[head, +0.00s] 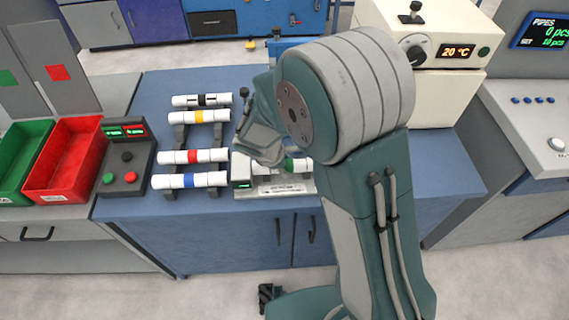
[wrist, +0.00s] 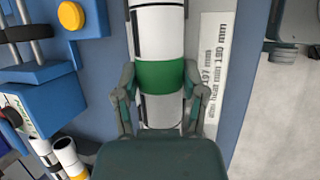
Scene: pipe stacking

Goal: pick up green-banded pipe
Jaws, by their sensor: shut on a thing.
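The green-banded pipe (wrist: 160,76) is white with a wide green band and lies between my gripper's fingers in the wrist view. My gripper (wrist: 160,100) is shut on it at the green band, one finger on each side. In the head view the pipe's green band (head: 288,164) shows just past my wrist, above a pale measuring fixture (head: 272,189). My arm hides much of the pipe there. I cannot tell whether the pipe still touches the fixture.
Pipes with black (head: 203,100), yellow (head: 199,117), red (head: 194,156) and blue (head: 190,181) bands lie on dark supports to the left. A control box (head: 126,160), red bin (head: 66,160) and green bin (head: 20,160) stand further left. A white oven-like device (head: 440,60) is behind right.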

